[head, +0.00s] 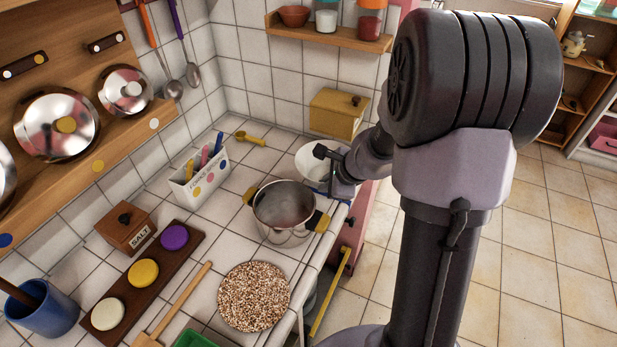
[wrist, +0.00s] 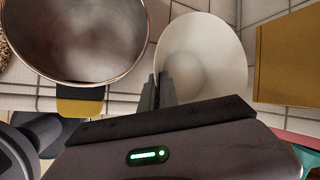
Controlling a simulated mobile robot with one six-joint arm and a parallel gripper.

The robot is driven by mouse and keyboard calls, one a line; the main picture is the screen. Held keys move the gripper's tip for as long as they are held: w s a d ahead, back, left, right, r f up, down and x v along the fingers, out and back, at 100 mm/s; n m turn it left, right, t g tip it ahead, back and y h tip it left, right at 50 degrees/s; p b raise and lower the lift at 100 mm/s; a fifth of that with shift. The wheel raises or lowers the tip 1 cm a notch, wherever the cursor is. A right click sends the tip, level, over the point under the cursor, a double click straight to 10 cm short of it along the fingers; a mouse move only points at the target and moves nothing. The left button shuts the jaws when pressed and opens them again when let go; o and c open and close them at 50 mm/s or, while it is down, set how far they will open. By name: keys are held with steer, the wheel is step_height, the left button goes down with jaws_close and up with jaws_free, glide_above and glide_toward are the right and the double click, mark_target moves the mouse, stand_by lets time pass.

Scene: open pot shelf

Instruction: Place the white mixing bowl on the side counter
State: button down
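The white mixing bowl (head: 309,166) is at the back right of the tiled counter, behind the steel pot and partly hidden by my gripper (head: 328,164). In the wrist view, the bowl (wrist: 205,55) shows its empty inside. My gripper (wrist: 158,88) has its two dark fingers close together at the bowl's near-left rim, one inside and one outside, so it looks shut on the rim. I cannot tell whether the bowl's base touches the counter (head: 222,213).
The steel pot (head: 285,214) stands close to the bowl; its rim is left in the wrist view (wrist: 135,72). A yellow box (head: 336,113) is behind the bowl. A pen holder (head: 200,180), yellow scoop (head: 250,138) and speckled round mat (head: 254,296) occupy the counter. Tiled floor is right.

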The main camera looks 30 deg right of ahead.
mark_target(313, 173)
steer(key=w, duration=0.3)
steer(key=w+p, duration=0.1)
steer(key=w, duration=0.1)
steer(key=shift+a, duration=0.4)
steer(key=shift+w+f, duration=0.1)
steer(key=shift+w, duration=0.05)
step_height(313, 173, down, 4)
steer(key=b, duration=0.3)
steer(key=shift+r, duration=0.35)
steer(key=shift+f, duration=0.15)
steer(key=c, duration=1.6)
jaws_free()
